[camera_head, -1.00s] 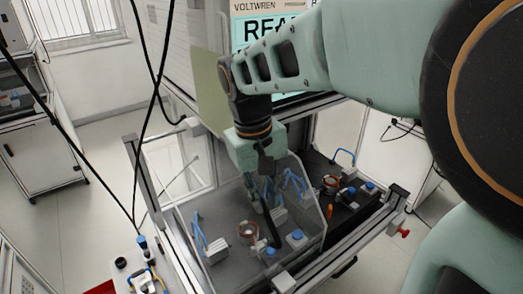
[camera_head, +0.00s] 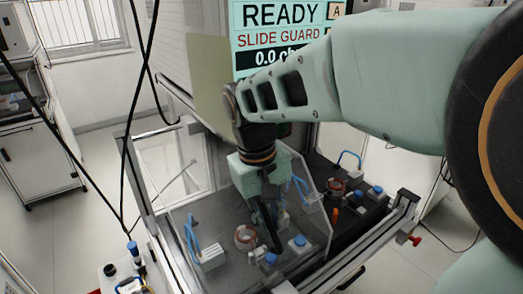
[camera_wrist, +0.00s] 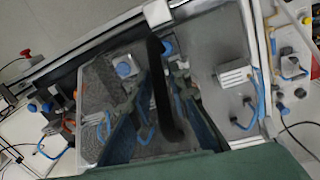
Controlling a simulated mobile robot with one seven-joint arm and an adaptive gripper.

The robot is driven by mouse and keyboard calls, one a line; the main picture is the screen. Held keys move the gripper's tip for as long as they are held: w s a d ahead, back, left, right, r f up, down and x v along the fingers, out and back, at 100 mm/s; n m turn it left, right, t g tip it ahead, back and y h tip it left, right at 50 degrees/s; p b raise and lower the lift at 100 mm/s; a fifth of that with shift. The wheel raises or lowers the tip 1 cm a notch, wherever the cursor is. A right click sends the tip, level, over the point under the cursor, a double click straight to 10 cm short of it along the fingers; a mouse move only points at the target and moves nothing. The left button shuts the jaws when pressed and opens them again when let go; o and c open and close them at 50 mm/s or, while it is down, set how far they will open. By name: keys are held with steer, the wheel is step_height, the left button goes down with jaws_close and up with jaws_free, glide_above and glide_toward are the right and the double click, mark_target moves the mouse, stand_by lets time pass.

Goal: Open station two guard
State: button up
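The clear guard (camera_head: 318,222) stands over the left fixture on the bench, with its slanted right edge between the two fixtures. The left fixture has a copper-wound stator (camera_head: 246,237) and blue-capped parts, seen through the panel. My gripper (camera_head: 270,230) points down at the guard. In the wrist view, my two fingers (camera_wrist: 160,80) are apart, on either side of a dark upright bar (camera_wrist: 165,95), likely the guard's handle. I cannot tell whether either finger touches it. The guard also shows in the wrist view (camera_wrist: 88,85).
The right fixture (camera_head: 338,188) with another copper-wound stator is uncovered. A screen (camera_head: 283,35) behind reads READY and SLIDE GUARD. A red knob (camera_head: 415,240) sticks out at the bench's right end. Black cables (camera_head: 130,120) hang at left, near a small control panel (camera_head: 125,275).

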jaws_close()
steer(key=shift+d, duration=0.1)
